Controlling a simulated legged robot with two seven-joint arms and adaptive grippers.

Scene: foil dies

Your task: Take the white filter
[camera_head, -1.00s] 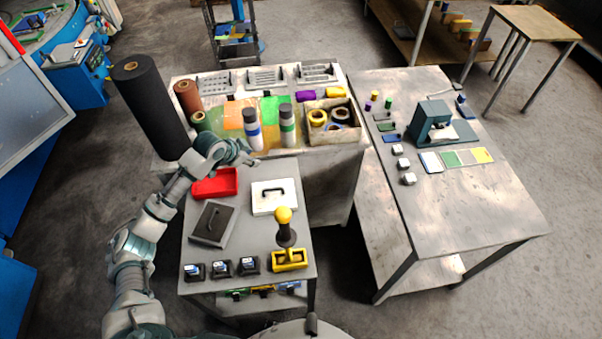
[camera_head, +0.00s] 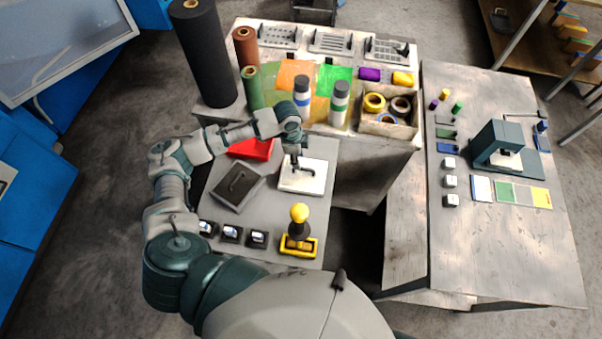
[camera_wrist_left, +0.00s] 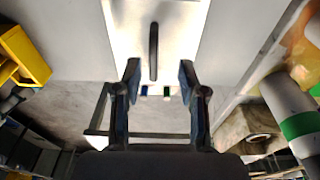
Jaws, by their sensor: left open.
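The white filter (camera_head: 315,183) is a flat white plate with a dark bar handle. It lies on the grey table, right of the dark grey plate and below the red tray in the head view. My left gripper (camera_head: 294,158) is over its handle, pointing down. In the left wrist view the filter (camera_wrist_left: 182,40) fills the top middle, its handle upright between the lines of the two fingers. The left gripper (camera_wrist_left: 160,78) is open and empty there; contact with the handle cannot be told. My right gripper is not in view.
A dark grey plate with a handle (camera_head: 222,189) lies at left, a red tray (camera_head: 258,150) behind. A yellow-knobbed lever (camera_head: 299,222) stands in front. Two striped bottles (camera_head: 338,105) and a box of tape rolls (camera_head: 399,126) are on the bench behind.

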